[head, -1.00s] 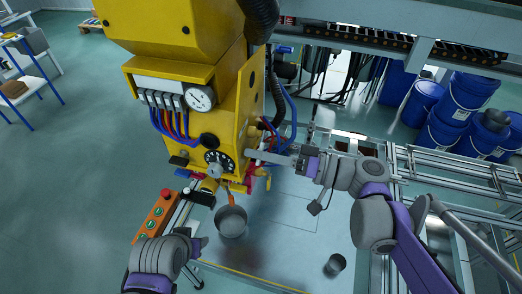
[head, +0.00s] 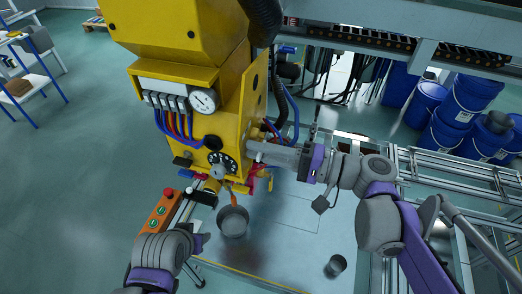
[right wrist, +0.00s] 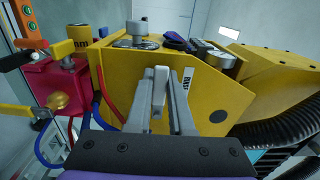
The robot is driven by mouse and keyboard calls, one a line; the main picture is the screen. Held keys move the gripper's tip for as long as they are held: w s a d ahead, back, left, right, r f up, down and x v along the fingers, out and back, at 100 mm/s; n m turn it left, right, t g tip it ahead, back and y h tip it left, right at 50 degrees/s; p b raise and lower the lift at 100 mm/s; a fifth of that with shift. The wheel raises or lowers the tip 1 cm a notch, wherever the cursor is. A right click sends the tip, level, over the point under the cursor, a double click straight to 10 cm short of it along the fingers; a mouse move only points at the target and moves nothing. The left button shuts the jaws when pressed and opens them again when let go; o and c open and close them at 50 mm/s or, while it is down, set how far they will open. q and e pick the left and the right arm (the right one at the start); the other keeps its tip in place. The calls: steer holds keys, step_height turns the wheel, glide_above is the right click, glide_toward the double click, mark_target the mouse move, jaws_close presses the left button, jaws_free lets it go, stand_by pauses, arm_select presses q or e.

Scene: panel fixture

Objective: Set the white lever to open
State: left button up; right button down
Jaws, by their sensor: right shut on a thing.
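The white lever (right wrist: 160,86) sticks up from the side of the yellow panel housing (right wrist: 220,95) in the right wrist view. It stands between the two grey fingers of my right gripper (right wrist: 159,100), which is shut on it. In the head view my right gripper (head: 254,150) reaches in from the right and touches the housing's right side; its fingers hide the lever there. A small printed label (right wrist: 187,78) sits beside the lever. My left gripper (head: 200,242) is low on the left in the head view, away from the panel; its jaws do not show clearly.
The housing also carries a black dial (head: 222,165), a round gauge (head: 204,101) and coloured hoses. A button box (head: 159,213) stands to its left. A grey pot (head: 232,221) and a small cup (head: 335,265) are below. Blue drums (head: 462,101) stand at the right.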

stand_by(0.5)
steer(key=c, duration=0.8)
jaws_free()
arm_select(q)
steer(key=shift+s+f+b, duration=0.25)
steer(key=shift+f+b, duration=0.1)
steer(key=shift+f, duration=0.15)
steer(key=shift+s+f+b, duration=0.2)
steer(key=shift+f+b, duration=0.1)
steer(key=shift+f, duration=0.2)
arm_select(e)
steer(key=v, duration=1.1)
steer(key=shift+a, duration=0.15)
